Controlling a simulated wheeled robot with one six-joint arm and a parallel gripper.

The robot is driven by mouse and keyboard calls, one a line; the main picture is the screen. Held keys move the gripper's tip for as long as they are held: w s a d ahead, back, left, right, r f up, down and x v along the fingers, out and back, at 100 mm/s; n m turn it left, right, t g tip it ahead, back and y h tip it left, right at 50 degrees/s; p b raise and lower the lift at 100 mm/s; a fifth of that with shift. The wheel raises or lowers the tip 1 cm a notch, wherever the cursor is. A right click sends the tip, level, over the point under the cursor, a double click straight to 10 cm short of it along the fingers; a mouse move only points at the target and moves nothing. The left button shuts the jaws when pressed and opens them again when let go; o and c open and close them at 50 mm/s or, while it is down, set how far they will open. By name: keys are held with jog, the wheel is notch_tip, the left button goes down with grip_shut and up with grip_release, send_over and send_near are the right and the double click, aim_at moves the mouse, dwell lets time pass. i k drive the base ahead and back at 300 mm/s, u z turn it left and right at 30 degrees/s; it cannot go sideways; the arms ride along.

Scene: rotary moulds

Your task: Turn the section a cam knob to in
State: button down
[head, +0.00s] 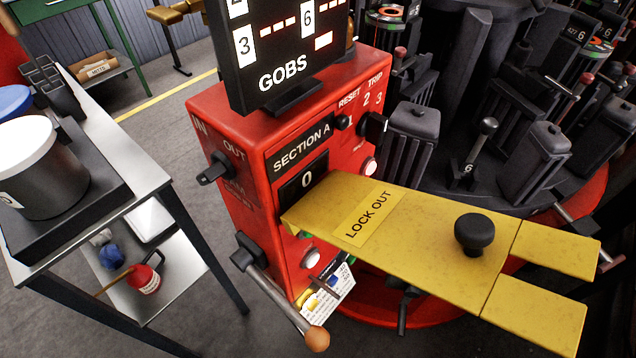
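The section A cam knob is a black knob (213,168) on the left face of the red section A box (262,127). The labels "IN" and "OUT" stand above it, "IN" towards the far left edge and "OUT" nearer the front corner. Faint dark lettering, partly readable as "CAM", is below it. The knob sticks out from the face; I cannot tell which label it points at. My gripper is not in view, and nothing touches the knob.
A yellow "LOCK OUT" plate (400,235) with a black knob juts right from the box. A lever (280,290) with a wooden ball sticks out at lower front.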

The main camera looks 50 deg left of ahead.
aim_at(221, 166)
jog(key=k, duration=0.45)
jog(key=u, duration=2.5)
jog(key=k, duration=0.85)
jog(key=z, duration=0.8)
jog(key=i, duration=0.95)
jog(key=u, duration=0.25)
jog(key=k, duration=0.4)
jog(key=u, duration=0.1)
